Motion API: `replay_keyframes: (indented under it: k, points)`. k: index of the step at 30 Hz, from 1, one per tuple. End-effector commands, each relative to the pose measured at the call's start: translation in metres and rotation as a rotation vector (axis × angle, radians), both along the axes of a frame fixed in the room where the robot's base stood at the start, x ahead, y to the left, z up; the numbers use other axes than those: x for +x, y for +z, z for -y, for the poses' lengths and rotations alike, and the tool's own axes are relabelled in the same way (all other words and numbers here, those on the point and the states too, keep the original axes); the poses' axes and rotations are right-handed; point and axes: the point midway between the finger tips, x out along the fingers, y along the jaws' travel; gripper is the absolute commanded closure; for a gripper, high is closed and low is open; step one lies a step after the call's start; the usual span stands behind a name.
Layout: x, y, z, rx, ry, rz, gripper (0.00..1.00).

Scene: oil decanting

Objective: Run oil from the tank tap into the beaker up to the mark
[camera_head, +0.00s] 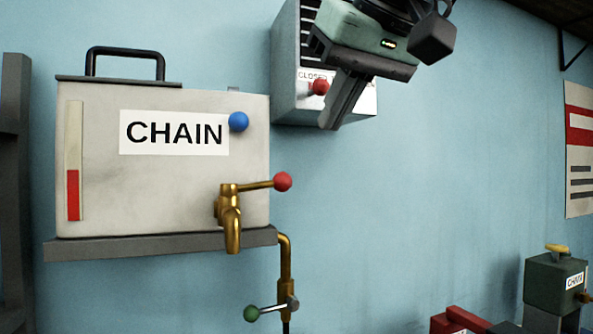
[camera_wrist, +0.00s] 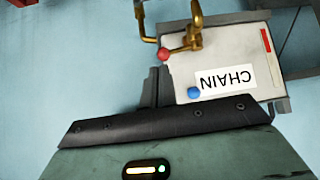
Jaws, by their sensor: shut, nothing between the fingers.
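The pale tank (camera_head: 160,190) labelled CHAIN sits on a grey shelf at left; it shows upside down in the wrist view (camera_wrist: 235,40). Its brass tap (camera_head: 230,215) has a lever with a red ball (camera_head: 283,181), pointing right and slightly up. In the wrist view the tap (camera_wrist: 195,25) and red ball (camera_wrist: 164,55) lie beyond my fingers. A red level strip (camera_head: 73,195) shows low in the tank's gauge. My gripper (camera_head: 335,122) is shut and empty, above and right of the tap lever; it also shows in the wrist view (camera_wrist: 155,85). No beaker is in view.
A louvred grey wall box (camera_head: 290,95) with a red knob (camera_head: 320,87) and a partly covered CLOSED label is behind my gripper. Below the tank, a brass pipe (camera_head: 286,262) carries a green-knobbed lever (camera_head: 251,313). A small green can (camera_head: 553,280) and red box (camera_head: 458,320) stand lower right.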

Motion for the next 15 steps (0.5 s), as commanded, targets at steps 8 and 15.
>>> replay_keyframes:
  k: [8, 15]
  points:
    - [0.036, -0.036, -0.015, -0.001, -0.003, -0.01, 1.0]
    - [0.068, -0.061, -0.03, 0.001, -0.001, -0.009, 1.0]
